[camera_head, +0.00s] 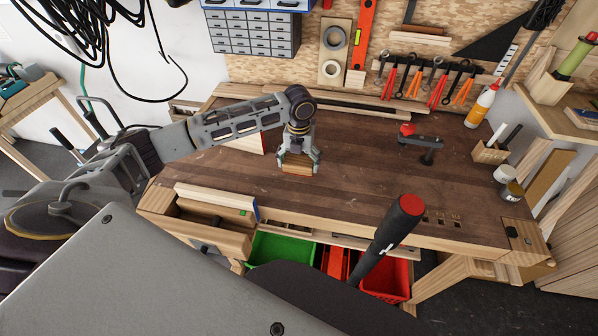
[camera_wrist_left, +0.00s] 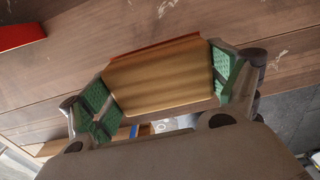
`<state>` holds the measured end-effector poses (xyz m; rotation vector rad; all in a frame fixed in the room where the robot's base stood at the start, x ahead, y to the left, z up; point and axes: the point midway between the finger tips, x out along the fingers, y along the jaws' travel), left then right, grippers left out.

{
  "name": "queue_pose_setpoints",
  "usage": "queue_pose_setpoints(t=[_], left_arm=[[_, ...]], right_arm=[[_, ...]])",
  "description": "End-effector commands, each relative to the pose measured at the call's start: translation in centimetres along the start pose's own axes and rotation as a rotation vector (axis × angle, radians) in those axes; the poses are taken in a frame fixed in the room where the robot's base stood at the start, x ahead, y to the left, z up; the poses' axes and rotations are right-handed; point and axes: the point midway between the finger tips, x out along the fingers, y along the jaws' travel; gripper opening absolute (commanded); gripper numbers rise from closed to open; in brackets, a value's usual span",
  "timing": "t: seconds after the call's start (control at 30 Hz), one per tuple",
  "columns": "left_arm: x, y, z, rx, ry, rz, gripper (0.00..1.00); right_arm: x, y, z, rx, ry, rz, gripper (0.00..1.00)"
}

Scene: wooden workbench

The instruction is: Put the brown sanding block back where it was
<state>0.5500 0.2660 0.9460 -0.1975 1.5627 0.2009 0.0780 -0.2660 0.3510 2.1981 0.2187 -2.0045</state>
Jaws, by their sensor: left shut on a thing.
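The brown sanding block (camera_head: 297,170) is between the fingers of my left gripper (camera_head: 298,162) at the middle-left of the workbench (camera_head: 350,185). In the left wrist view the block (camera_wrist_left: 162,77) shows a wood-brown face with a reddish edge, and the green pads of the left gripper (camera_wrist_left: 162,88) press on its two ends. The block is at or just above the bench top; I cannot tell if it touches. My right gripper does not show.
A red-handled clamp (camera_head: 425,142) stands on the bench to the right. A glue bottle (camera_head: 482,104), a wooden pen holder (camera_head: 490,152) and small jars are at the right end. The bench middle is clear.

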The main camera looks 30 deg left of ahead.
Motion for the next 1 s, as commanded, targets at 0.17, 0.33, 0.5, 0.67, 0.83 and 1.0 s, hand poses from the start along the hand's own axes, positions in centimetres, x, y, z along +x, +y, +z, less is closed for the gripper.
queue_pose_setpoints(t=[0.17, 0.33, 0.5, 0.67, 0.83, 1.0], left_arm=[[0.4, 0.0, 0.0, 0.0, 0.001, 0.0, 0.67], [2.2, 0.0, -0.1, 0.001, 0.003, 0.001, 0.67], [4.1, -0.1, -0.1, 0.001, 0.001, 0.0, 0.67], [5.0, 0.0, 0.0, 0.001, 0.0, 0.0, 0.67], [5.0, 0.0, 0.0, 0.001, 0.0, 0.0, 0.67], [5.1, 0.0, 0.0, 0.001, 0.0, 0.0, 0.67]], right_arm=[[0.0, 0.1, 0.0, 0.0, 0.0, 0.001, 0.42], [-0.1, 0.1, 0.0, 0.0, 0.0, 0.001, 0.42], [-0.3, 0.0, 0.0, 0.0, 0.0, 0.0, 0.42], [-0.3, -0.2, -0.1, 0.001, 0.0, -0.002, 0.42], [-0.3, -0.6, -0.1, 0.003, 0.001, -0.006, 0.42], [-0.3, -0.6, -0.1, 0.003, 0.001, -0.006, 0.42]])
